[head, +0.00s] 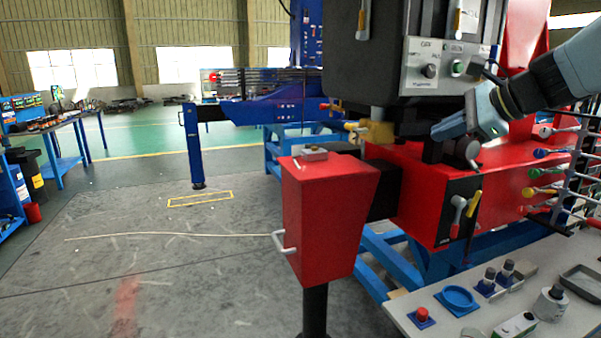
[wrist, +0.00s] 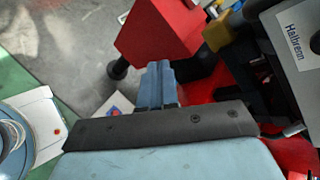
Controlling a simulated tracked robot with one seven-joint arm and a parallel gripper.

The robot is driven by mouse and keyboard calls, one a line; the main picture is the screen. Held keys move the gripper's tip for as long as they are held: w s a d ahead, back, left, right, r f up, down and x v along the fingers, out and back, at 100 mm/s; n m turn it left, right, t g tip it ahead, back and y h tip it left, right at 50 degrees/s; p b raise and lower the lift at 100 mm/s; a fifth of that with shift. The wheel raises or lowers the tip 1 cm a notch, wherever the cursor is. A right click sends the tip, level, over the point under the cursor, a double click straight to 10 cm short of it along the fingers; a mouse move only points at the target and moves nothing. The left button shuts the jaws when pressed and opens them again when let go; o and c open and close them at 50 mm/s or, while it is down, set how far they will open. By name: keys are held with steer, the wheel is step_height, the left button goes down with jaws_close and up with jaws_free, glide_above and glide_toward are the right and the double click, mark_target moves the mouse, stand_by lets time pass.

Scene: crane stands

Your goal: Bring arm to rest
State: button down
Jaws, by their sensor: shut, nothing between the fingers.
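My arm (head: 567,72) reaches in from the right edge of the head view. My gripper (head: 447,128) is held out to the left, in front of the dark control box and above the red crane stand (head: 430,178). In the wrist view my gripper (wrist: 157,72) has its two light blue fingers together and nothing between them. Whether the fingertips touch anything behind them cannot be told.
A red box on a post (head: 322,222) stands left of the stand. Coloured levers (head: 545,172) line the right side. A grey bench (head: 470,318) with a blue dish (head: 457,299) is at lower right. The floor at left is mostly open.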

steer(key=s+a+f+n+g+h, duration=0.1)
steer(key=s+a+f+n+h, duration=0.1)
steer(key=s+f+n, duration=0.4)
steer(key=s+a+f+n+g+h, duration=0.2)
steer(key=s+a+f+n+h, duration=0.1)
steer(key=s+f+n, duration=0.4)
steer(key=s+n+h, duration=0.1)
steer(key=s+n, duration=0.2)
steer(key=n, duration=0.2)
steer(key=shift+a+f+n+g+h, duration=0.15)
steer(key=shift+n+g+h, duration=0.15)
steer(key=shift+h, duration=0.1)
stand_by(0.4)
